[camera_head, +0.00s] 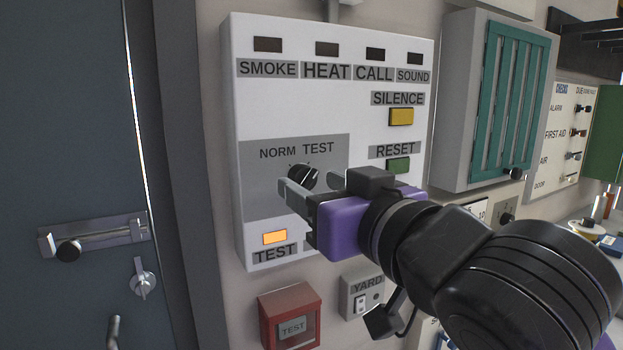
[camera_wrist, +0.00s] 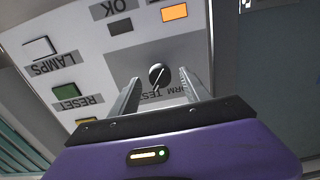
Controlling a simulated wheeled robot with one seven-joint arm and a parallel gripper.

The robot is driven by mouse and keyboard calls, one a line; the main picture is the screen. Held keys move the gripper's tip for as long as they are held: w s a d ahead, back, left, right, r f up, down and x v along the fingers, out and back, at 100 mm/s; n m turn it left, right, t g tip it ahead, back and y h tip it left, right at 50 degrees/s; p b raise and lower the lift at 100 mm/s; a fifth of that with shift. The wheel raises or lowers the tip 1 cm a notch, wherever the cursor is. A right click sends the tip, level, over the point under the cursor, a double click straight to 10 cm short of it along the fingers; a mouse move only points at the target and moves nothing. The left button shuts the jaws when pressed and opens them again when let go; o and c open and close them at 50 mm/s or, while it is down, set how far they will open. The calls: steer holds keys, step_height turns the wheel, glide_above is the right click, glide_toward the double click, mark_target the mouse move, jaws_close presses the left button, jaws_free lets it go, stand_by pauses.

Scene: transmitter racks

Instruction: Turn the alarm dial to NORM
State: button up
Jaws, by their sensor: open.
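The alarm dial (camera_head: 304,178) is a round black knob with a white pointer line, on a grey panel (camera_head: 262,207) of the white alarm box. NORM and TEST are printed above it. In the wrist view, turned roughly upside down, the dial (camera_wrist: 159,75) shows between my fingertips, and its line slants toward the TEST side. My gripper (camera_head: 310,187), with a purple body, is open, one finger on each side of the dial. It also shows in the wrist view (camera_wrist: 161,82). I see no finger touching the knob. The amber TEST lamp (camera_head: 274,237) is lit.
A yellow SILENCE button (camera_head: 401,117) and a green RESET button (camera_head: 398,165) sit right of the dial. A red TEST box (camera_head: 289,315) and the YARD switch (camera_head: 362,300) are below. A teal-slatted cabinet (camera_head: 500,100) stands right, a dark door (camera_head: 70,150) left.

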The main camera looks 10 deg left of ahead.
steer(key=shift+w+a, duration=0.4)
steer(key=shift+w, duration=0.2)
jaws_close()
